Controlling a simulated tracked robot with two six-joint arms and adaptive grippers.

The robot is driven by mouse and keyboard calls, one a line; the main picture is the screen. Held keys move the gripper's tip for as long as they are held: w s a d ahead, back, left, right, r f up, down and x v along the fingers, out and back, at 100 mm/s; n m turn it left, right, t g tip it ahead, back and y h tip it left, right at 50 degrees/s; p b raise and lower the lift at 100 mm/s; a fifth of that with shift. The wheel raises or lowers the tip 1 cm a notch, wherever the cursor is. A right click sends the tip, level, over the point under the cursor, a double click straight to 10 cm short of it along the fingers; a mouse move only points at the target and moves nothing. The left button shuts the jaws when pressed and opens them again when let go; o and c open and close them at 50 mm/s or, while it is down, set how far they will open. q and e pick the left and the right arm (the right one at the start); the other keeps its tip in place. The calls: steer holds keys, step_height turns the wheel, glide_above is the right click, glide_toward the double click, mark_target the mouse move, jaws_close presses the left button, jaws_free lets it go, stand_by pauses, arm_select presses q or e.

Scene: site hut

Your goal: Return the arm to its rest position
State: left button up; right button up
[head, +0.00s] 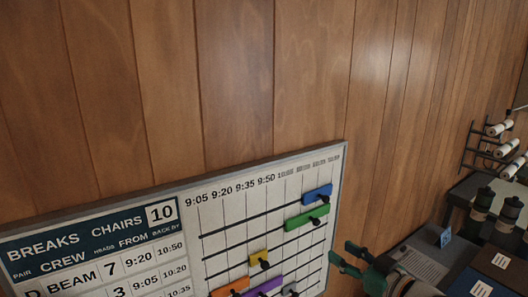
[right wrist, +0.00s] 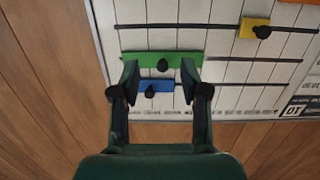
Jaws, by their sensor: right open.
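My right gripper (head: 341,251) is dark green and open, just off the right edge of the schedule board (head: 100,206) in the head view. In the right wrist view its two fingertips (right wrist: 158,75) are spread with nothing held between them. Beyond them the green slider (right wrist: 165,66) and the blue slider (right wrist: 155,85) show on the board, upside down. In the head view the blue slider (head: 317,195) is on the top rail and the green slider (head: 307,217) sits just below it. My left gripper is not in view.
A yellow slider (head: 259,258), an orange slider (head: 231,287) and a purple slider (head: 263,287) are lower on the board. Wood panelling (head: 240,80) stands behind it. Dark bottles (head: 508,214) and a wall rack with white rolls (head: 500,127) are at the right.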

steer(key=s+a+f+m+g+h, duration=0.1)
steer(key=s+a+f+m+g, duration=0.1)
steer(key=f, duration=0.7)
steer(key=s+a+f+m+g, duration=0.2)
steer(key=s+a+f, duration=0.1)
steer(key=f, duration=0.6)
steer(key=s+a+f+m+g+h, duration=0.1)
steer(key=s+a+f+g, duration=0.1)
steer(key=f, duration=0.7)
steer(key=s+f+m+g+h, duration=0.1)
steer(key=s+f+g, duration=0.3)
steer(key=s, duration=0.6)
steer(key=s+f+m+g+h, duration=0.1)
steer(key=s+f+m+g, duration=0.1)
steer(key=s+f, duration=0.7)
steer(key=shift+s+a+f+g, duration=0.25)
steer(key=shift+s+f+g, duration=0.05)
steer(key=shift+s+g, duration=0.65)
